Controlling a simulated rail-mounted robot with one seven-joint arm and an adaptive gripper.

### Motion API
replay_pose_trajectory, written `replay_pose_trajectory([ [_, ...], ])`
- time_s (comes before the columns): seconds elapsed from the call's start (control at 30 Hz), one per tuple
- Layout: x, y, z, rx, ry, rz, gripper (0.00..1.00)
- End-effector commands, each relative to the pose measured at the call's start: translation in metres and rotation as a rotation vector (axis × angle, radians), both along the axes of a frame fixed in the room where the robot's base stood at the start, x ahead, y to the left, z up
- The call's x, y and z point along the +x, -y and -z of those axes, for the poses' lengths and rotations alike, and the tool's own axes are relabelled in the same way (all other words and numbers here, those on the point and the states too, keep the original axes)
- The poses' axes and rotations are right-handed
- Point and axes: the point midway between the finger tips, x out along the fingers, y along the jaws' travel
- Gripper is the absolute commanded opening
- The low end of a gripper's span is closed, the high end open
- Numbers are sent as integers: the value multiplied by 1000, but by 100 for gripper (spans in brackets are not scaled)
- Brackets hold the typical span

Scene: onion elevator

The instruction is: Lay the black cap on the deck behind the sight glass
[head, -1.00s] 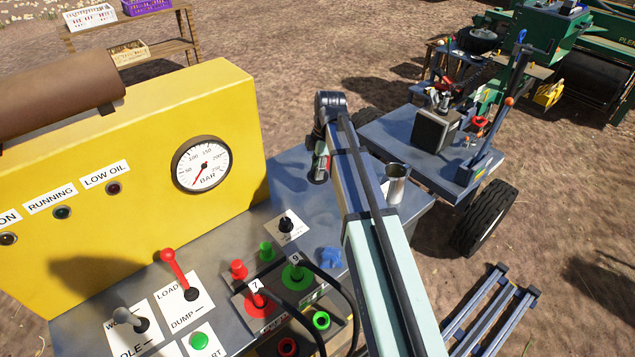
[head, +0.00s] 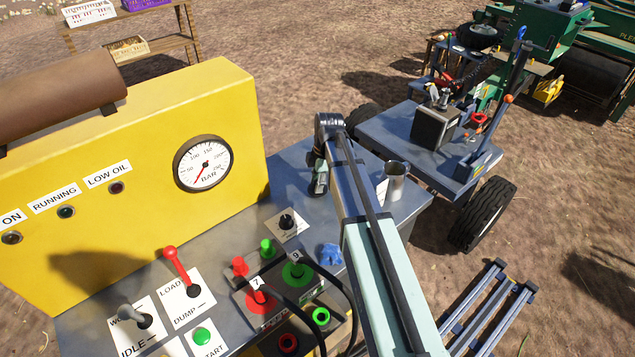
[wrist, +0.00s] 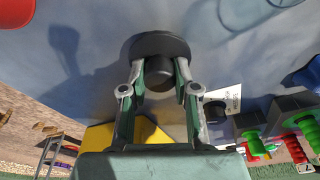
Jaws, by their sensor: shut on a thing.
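My gripper (wrist: 160,78) points down over the blue-grey deck (wrist: 110,30), with its green fingers closed on the knob of the black cap. The cap (wrist: 150,42) is a dark round disc with a short knob, seen just beyond the fingertips in the wrist view. In the head view my gripper (head: 320,178) is low over the deck, right of the gauge and left of a metal cup. The cap is mostly hidden there. I cannot tell whether it touches the deck. I cannot pick out the sight glass with certainty.
The yellow panel with a pressure gauge (head: 203,163) stands left of my gripper. The metal cup (head: 395,184) stands to the right. A black selector knob (head: 286,221), a blue item (head: 328,255) and red and green hose couplings stand nearer. Bare deck surrounds the cap.

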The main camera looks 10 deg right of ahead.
Motion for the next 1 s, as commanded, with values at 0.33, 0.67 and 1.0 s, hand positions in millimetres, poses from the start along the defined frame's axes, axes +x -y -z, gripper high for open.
replay_pose_trajectory([
  [0.33,0,0,3,0,0,0,55],
  [0.67,0,1,-4,0,0,0,55],
  [1.0,2,8,-51,0,4,1,55],
])
